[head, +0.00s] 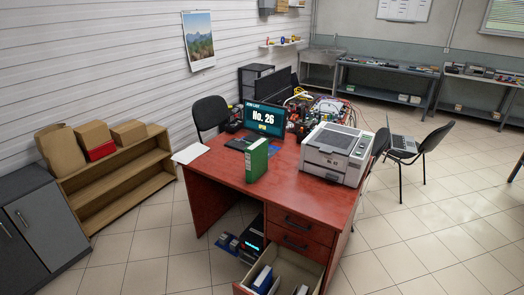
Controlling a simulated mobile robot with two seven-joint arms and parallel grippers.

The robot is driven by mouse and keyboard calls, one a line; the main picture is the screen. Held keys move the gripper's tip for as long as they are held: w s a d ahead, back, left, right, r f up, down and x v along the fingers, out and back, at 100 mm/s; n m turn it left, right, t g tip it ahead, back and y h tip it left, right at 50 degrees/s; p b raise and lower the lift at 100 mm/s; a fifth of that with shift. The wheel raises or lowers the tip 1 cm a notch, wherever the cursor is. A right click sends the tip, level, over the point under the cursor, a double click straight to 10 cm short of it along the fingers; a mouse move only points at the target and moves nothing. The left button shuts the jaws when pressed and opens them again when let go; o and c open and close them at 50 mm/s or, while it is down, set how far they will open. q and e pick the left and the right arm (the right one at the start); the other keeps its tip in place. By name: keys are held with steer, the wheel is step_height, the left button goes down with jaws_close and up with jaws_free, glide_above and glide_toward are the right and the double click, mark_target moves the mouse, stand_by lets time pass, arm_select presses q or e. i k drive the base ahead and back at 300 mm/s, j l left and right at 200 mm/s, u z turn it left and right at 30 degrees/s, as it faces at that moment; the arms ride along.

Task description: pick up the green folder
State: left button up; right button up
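The green folder (257,161) is a binder that stands upright on the red-brown desk (208,170). It is in the middle of the head view, in front of the monitor and to the left of the printer. Nothing holds it. Neither of my grippers shows in the head view.
A printer (337,154) stands on the desk's right side, a monitor (264,119) behind the folder. White paper (190,153) lies at the left corner. The bottom drawer (292,270) is pulled open at the desk's front. Chairs (210,114) stand around. Floor at front left and right is clear.

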mark_target(257, 155)
steer(key=i+j+u, duration=0.25)
steer(key=i, duration=0.35)
steer(key=i+u, duration=0.25)
steer(key=i, duration=0.4)
steer(key=i+j+z, duration=0.15)
steer(key=i+z, duration=0.25)
steer(key=i, duration=0.3)
steer(key=i+j+z, duration=0.4)
steer(key=i, duration=0.25)
steer(key=i+j+z, duration=0.4)
steer(key=i+j, duration=0.15)
steer(key=i+j+z, duration=0.5)
steer(key=j+z, duration=0.2)
steer(key=i+j+z, duration=0.25)
steer(key=j, duration=0.25)
steer(key=k+l, duration=0.05)
steer(key=k, duration=0.05)
